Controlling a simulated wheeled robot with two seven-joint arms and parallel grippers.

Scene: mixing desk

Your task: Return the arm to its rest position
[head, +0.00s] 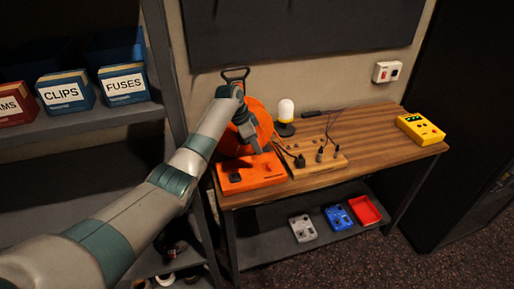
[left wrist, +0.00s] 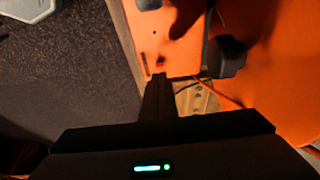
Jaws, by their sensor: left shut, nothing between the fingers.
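My left arm reaches in from the lower left over the desk's left end. My left gripper (head: 264,150) points down, shut and empty, by the back edge of an orange box (head: 252,178) with a black knob. In the left wrist view, its closed fingers (left wrist: 158,78) show in front of the orange box (left wrist: 152,38). I cannot tell whether they touch it. A large round orange thing (head: 262,116) stands behind, partly hidden by my wrist. My right gripper is not in view.
A wooden board (head: 318,162) with plugs and cables lies beside the orange box. A white-topped lamp (head: 286,110) and a yellow meter (head: 420,129) stand on the desk (head: 372,128). Labelled bins (head: 124,84) sit on the left shelf. The lower shelf holds pedals and a red tray (head: 365,210).

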